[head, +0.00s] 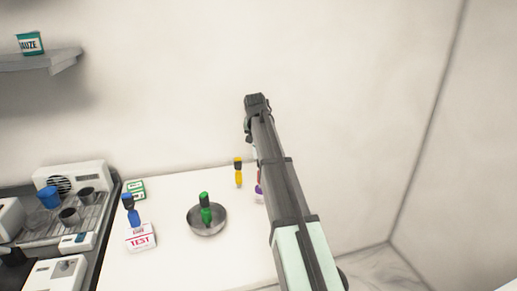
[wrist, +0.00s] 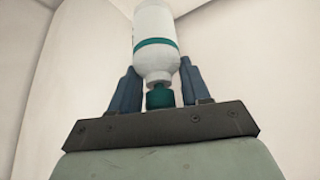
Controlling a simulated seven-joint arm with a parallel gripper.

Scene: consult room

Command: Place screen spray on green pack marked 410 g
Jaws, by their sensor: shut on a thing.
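My gripper (wrist: 159,82) is shut on a white bottle (wrist: 154,32) with a teal band and teal nozzle end, seemingly the screen spray. In the wrist view the bottle stands between the two blue-grey fingers, its nozzle end toward the palm. In the head view my gripper (head: 257,103) is raised in front of the wall, above the far side of the table, and the bottle is not clearly visible behind my arm. A small green and white pack (head: 134,189) lies at the table's back left. Its marking is too small to read.
The white table (head: 180,268) holds a TEST box (head: 141,241), a blue item (head: 131,212), a metal bowl (head: 221,226) with a green item (head: 205,205), a yellow item (head: 238,175), and a purple item (head: 259,191) partly behind my arm. A machine (head: 75,178) stands left.

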